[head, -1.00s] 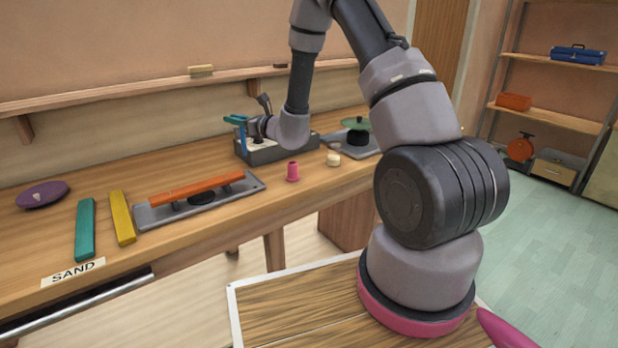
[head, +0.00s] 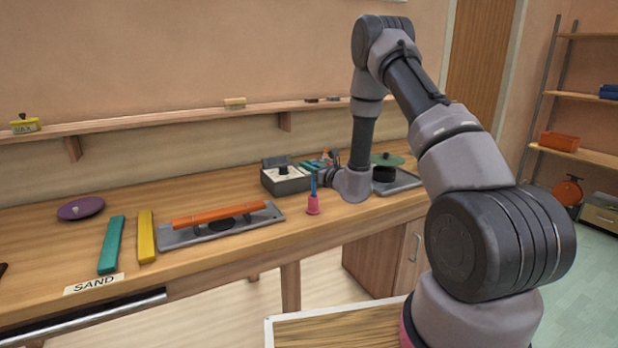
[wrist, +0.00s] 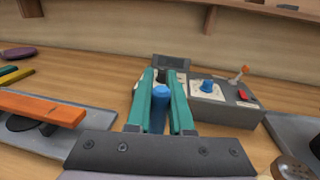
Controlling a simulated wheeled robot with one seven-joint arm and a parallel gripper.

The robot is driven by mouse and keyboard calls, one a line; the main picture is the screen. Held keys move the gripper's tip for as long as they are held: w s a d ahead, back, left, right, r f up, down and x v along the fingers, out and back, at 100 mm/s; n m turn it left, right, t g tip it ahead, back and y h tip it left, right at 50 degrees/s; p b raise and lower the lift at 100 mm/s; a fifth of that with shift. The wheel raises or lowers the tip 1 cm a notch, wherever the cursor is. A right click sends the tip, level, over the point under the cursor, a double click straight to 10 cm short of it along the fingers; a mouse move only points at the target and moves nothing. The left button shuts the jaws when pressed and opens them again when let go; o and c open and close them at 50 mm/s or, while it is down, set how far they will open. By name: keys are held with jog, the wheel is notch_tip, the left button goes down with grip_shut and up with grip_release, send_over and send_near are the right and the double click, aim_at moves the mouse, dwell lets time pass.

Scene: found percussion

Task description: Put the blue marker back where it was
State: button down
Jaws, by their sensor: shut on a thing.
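The blue marker (head: 313,184) is upright between the teal fingers of my gripper (head: 314,168), which is shut on it. In the wrist view the marker (wrist: 159,105) shows between both fingers (wrist: 164,82). The pink holder (head: 313,206) stands near the bench's front edge, directly below the marker in the head view. The marker's lower end meets the holder's top in that view; I cannot tell whether it is inside. The holder is hidden in the wrist view.
A grey control box (head: 287,182) with a blue knob (wrist: 207,86) and a red button (wrist: 242,95) stands behind. An orange bar on a grey plate (head: 270,217) lies left. A green-topped disc stand (head: 388,160) is right, beside my arm.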

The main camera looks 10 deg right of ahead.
jog(key=shift+a+f, duration=0.1)
jog(key=shift+f, duration=1.55)
jog(key=shift+f, duration=0.2)
jog(key=c, duration=0.8)
grip_release()
jog(key=shift+r, duration=0.15)
